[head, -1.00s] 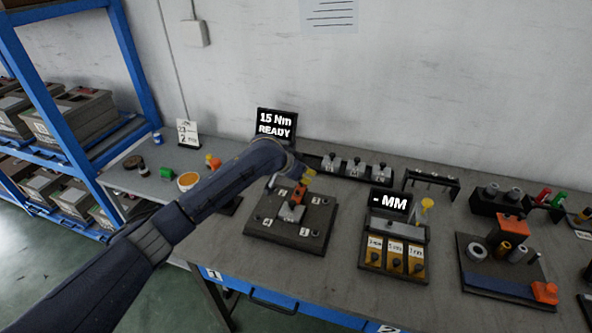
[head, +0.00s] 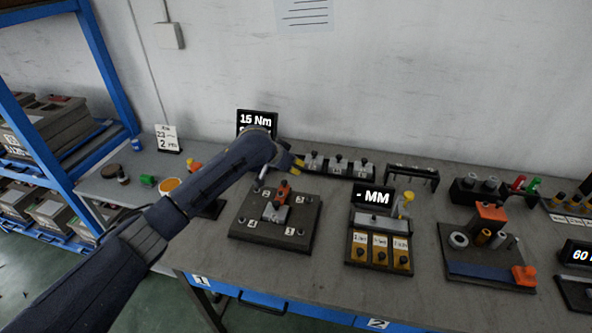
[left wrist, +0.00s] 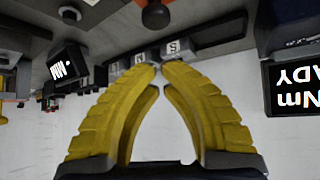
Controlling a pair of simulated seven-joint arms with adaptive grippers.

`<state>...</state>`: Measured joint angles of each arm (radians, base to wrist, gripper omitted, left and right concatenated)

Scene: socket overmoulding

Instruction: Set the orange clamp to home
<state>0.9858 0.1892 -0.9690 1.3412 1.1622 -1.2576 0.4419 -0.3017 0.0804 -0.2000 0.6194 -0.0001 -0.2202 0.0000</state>
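An orange clamp piece (head: 283,190) stands on a grey block in the middle of the dark numbered fixture plate (head: 250,231). My left gripper (head: 298,163), with yellow fingers, is above and behind it, apart from it. In the left wrist view the fingers of my left gripper (left wrist: 159,66) meet at their tips with nothing visible between them. The clamp cannot be clearly made out in that view. My right gripper is not in view.
Behind the plate is a rack of grey blocks (head: 338,165). A torque display (head: 257,119) stands at the wall, partly hidden by my arm. An MM gauge station (head: 372,222) is to the right. Further right is a fixture with another orange block (head: 524,275). Bare table lies between stations.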

